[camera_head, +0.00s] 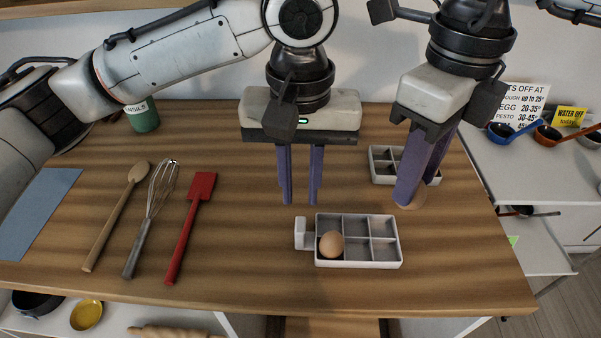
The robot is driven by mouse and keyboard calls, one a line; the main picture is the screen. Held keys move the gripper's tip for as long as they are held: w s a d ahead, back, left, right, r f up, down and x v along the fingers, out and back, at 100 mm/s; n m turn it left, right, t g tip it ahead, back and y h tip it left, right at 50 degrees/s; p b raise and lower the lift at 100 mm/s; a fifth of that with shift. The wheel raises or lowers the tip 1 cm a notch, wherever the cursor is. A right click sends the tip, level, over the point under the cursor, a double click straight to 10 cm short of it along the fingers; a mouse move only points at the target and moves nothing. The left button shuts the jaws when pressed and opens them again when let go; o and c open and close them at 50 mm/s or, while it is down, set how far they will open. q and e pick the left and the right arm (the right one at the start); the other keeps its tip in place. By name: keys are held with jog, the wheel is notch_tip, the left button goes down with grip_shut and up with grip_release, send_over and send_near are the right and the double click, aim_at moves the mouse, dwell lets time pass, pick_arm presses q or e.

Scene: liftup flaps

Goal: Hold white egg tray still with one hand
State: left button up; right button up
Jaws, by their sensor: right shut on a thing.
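A white egg tray (397,256) with several compartments and a tab at its left end lies on the wooden table. One brown egg (331,244) sits in its front-left compartment. My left gripper (300,200) points down behind and above the tray's left part, its two purple fingers apart, with nothing between them. It does not appear to touch the tray. My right gripper (407,200) is shut on a brown egg (414,206) behind the tray's right end; the fingers hide most of that egg. A second white tray (373,166) stands behind the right gripper, partly hidden by it.
A wooden spoon (113,218), a whisk (149,220) and a red spatula (190,226) lie on the left of the table. A blue mat (38,212) and a green utensil jar (144,116) are further left. The table's front edge is close to the tray.

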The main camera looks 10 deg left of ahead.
aim_at(300, 224)
pick_arm(q)
notch_tip(300, 224, down, 10)
jog(key=shift+r, duration=0.1)
dwell(0.4)
grip_shut()
